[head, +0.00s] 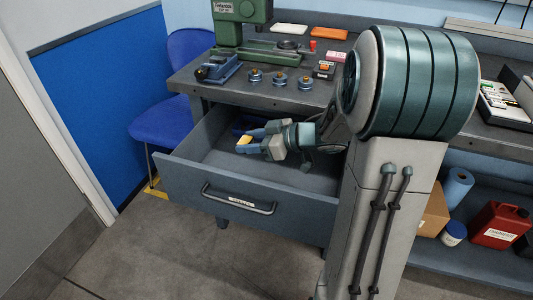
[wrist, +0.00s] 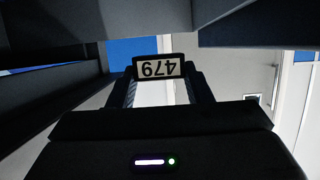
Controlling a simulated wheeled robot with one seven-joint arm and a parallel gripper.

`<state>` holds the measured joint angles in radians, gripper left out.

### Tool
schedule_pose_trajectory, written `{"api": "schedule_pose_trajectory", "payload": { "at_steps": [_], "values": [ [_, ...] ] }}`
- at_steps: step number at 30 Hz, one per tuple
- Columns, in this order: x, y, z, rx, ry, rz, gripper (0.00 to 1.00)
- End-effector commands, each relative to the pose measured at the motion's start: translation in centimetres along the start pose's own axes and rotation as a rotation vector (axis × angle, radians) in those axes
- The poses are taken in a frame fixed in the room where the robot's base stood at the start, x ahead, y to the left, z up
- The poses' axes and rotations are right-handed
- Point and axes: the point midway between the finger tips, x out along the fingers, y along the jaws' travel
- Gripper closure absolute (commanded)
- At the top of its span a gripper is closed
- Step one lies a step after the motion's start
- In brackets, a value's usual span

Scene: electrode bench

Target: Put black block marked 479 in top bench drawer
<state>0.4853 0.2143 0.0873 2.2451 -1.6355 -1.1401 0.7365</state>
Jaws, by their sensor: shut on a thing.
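The black block marked 479 (wrist: 158,67) is held between my two fingertips in the wrist view. Its white label reads upside down there. My gripper (head: 246,139) is shut on it, reaching left over the open top bench drawer (head: 215,196). The fingers appear within the drawer's outline, near its back left. The block itself is hard to make out in the head view. I cannot tell how high it is above the drawer floor. The drawer is pulled out, with a dark bar handle and a small label on its front.
The bench top (head: 225,88) overhangs the back of the drawer. On it stand a green machine (head: 240,25), a blue vise-like tool (head: 218,68) and several small round pieces. A blue chair (head: 165,120) is left of the drawer. A red can (head: 497,226) sits on the lower shelf.

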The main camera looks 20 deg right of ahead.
Motion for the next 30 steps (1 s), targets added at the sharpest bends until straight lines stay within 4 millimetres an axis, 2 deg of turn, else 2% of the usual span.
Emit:
{"api": "schedule_pose_trajectory", "payload": {
  "at_steps": [9,17,22,30],
  "values": [
    [1.9,-0.2,5.2,0.001,0.001,-0.003,0.86],
    [2.6,-0.3,7.1,0.0,0.002,-0.003,0.86],
    [3.6,-0.3,9.5,0.0,0.001,-0.006,0.86],
    [3.7,-0.3,9.8,-0.003,0.002,-0.005,0.86]
  ]
}}
